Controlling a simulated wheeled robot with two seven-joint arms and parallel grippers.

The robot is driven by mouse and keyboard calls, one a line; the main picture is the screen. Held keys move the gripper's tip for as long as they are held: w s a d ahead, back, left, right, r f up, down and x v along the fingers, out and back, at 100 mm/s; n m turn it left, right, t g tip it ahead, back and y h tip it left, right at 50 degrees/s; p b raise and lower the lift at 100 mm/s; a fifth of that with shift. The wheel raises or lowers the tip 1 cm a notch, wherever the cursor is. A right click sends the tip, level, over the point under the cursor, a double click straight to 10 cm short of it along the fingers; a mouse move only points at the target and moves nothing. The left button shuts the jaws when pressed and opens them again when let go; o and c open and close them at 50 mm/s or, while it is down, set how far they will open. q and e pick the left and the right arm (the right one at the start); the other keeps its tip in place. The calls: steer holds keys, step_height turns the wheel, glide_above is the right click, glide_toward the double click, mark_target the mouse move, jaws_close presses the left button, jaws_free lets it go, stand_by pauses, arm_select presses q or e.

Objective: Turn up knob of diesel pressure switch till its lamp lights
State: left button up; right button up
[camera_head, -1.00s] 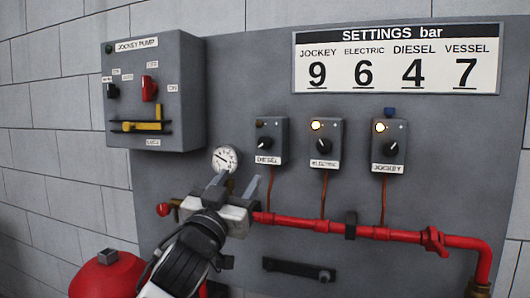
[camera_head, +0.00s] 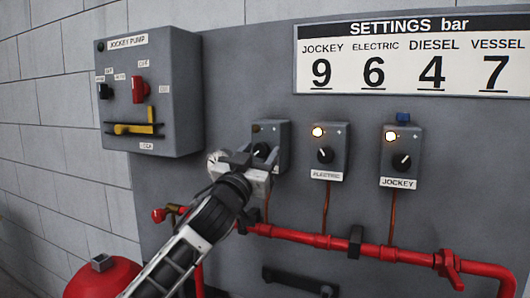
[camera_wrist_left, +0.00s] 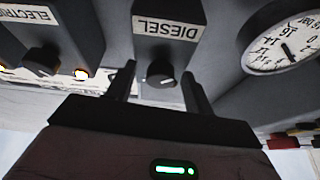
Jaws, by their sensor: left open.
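The diesel pressure switch is a grey box (camera_head: 278,137) on the panel, the leftmost of three. Its lamp (camera_head: 257,128) at the top left looks dark. Its black knob (camera_head: 262,150) shows in part behind my left gripper (camera_head: 249,157). In the left wrist view the DIESEL label (camera_wrist_left: 165,29) appears upside down. There the knob (camera_wrist_left: 160,74) lies between the two open fingers of my left gripper (camera_wrist_left: 159,78), one on each side. I cannot tell whether the fingers touch it. My right gripper is not in view.
The electric switch (camera_head: 326,151) and jockey switch (camera_head: 401,158) stand to the right with lit lamps. A red pipe (camera_head: 310,239) runs below. The jockey pump box (camera_head: 165,90) is at left. A gauge (camera_wrist_left: 283,46) sits beside the diesel switch. The settings board (camera_head: 405,55) reads diesel 4.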

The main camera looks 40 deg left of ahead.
arm_select(q)
steer(key=c, duration=1)
steer(key=shift+o, duration=0.2)
steer(key=shift+s+m+h, duration=0.1)
steer(key=shift+m+h, duration=0.3)
steer(key=shift+m, duration=0.4)
steer(key=o, duration=1)
steer(key=shift+c, duration=0.2)
